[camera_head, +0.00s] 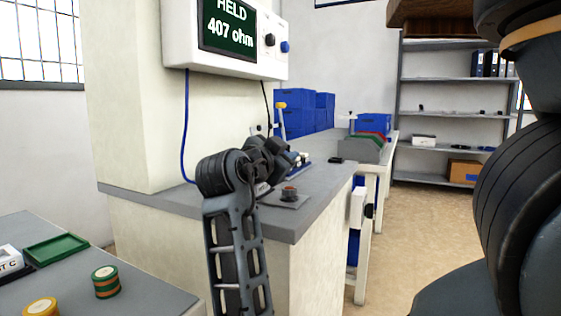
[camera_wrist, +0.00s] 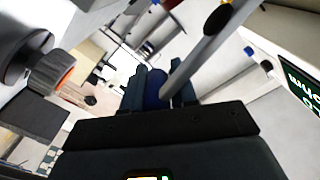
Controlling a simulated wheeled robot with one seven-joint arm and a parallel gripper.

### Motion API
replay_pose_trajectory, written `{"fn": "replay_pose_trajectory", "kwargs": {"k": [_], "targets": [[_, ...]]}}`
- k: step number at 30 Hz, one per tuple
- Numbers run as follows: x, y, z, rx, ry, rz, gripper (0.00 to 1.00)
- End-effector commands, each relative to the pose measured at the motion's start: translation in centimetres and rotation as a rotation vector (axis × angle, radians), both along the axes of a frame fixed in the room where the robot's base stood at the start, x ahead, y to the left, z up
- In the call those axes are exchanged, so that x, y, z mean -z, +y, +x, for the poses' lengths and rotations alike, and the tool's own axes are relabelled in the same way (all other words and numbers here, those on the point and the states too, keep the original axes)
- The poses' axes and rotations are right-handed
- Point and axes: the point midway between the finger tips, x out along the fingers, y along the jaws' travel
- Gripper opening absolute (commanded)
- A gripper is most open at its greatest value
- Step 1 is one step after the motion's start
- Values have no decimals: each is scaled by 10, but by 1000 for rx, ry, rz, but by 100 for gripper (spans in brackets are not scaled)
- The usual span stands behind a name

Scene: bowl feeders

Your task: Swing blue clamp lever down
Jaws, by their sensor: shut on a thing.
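In the wrist view, the blue grip of the clamp lever (camera_wrist: 155,86) sits between the two dark fingers of my gripper (camera_wrist: 160,90), which is shut on it. A grey metal bar (camera_wrist: 196,62) slants from beside the grip toward the upper right. In the head view, my gripper (camera_head: 289,157) is low over the grey counter, by the clamp fixture. My own wrist and fingers hide most of the lever there, so its angle cannot be read.
A meter (camera_head: 226,38) on the wall reads "HELD 407 ohm". A green tray (camera_head: 56,249) is at lower left.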

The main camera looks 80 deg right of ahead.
Motion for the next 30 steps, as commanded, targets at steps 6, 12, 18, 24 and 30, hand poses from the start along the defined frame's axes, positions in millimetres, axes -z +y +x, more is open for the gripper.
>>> {"fn": "replay_pose_trajectory", "kwargs": {"k": [6,12,18,24,30], "targets": [[18,0,0,-4,-79,-17,0],[21,0,0,-4,-114,-25,0],[21,0,0,-5,-121,-27,0],[20,0,1,-7,-121,-26,0],[20,0,0,-6,-122,-28,44]]}}
